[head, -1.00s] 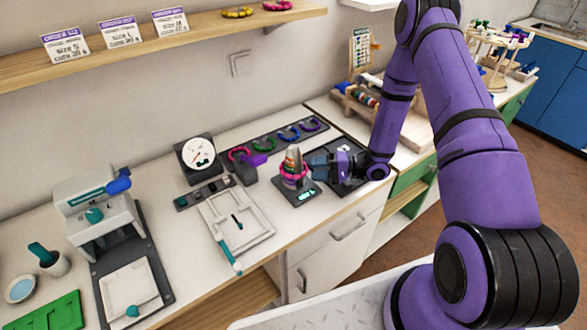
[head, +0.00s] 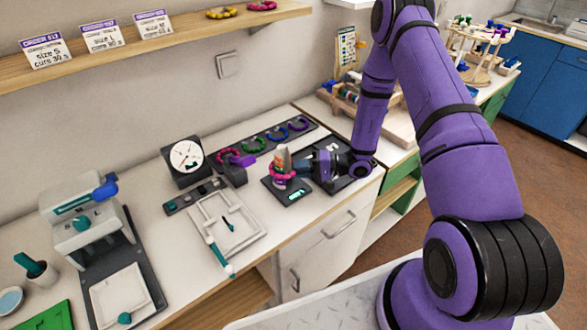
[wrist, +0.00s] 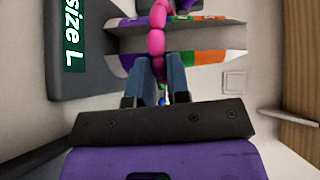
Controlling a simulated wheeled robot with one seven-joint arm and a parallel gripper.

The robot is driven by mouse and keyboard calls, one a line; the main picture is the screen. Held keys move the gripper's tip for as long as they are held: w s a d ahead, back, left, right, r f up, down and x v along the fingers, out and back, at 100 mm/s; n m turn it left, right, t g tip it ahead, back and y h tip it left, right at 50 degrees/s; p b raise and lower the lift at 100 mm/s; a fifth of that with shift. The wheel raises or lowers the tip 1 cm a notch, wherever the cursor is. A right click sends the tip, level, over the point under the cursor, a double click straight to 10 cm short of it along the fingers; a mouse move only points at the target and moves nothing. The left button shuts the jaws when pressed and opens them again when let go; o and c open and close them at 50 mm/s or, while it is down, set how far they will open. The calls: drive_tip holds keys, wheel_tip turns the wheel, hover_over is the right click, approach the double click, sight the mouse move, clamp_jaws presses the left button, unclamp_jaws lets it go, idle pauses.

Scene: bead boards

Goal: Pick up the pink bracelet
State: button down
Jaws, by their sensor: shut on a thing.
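The pink bracelet (head: 284,178) is a ring of beads around the lower part of a striped sizing cone (head: 281,158) on a dark base (head: 279,194). In the wrist view, a line of pink beads (wrist: 157,18) runs in between my fingers, with the striped cone (wrist: 205,57) behind it. My gripper (head: 302,169) reaches in from the right, beside the cone, and is shut on the bracelet's near side. In the wrist view, my gripper (wrist: 159,78) has its blue-grey fingers close together on the beads. The bracelet's far side is hidden.
A dark rack (head: 267,135) with several coloured bracelets lies behind the cone. A dial (head: 186,157) and a white tray (head: 233,238) stand to its left. The base's display (wrist: 75,37) reads "size L". A shelf (head: 180,42) holds cards and more bracelets.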

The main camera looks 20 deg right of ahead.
wheel_tip(320, 180, up, 18)
drive_tip(key=w+d+f+m+t+h, duration=0.5)
drive_tip(key=w+f+m+t+h, duration=0.25)
drive_tip(key=f, duration=0.25)
wheel_tip(320, 180, up, 14)
drive_tip(key=w+m+t+h, duration=0.2)
drive_tip(key=shift+w+a+m+h, duration=0.15)
drive_tip(key=shift+w+m+h, duration=0.2)
idle(0.4)
drive_tip(key=shift+f, duration=0.1)
idle(1.0)
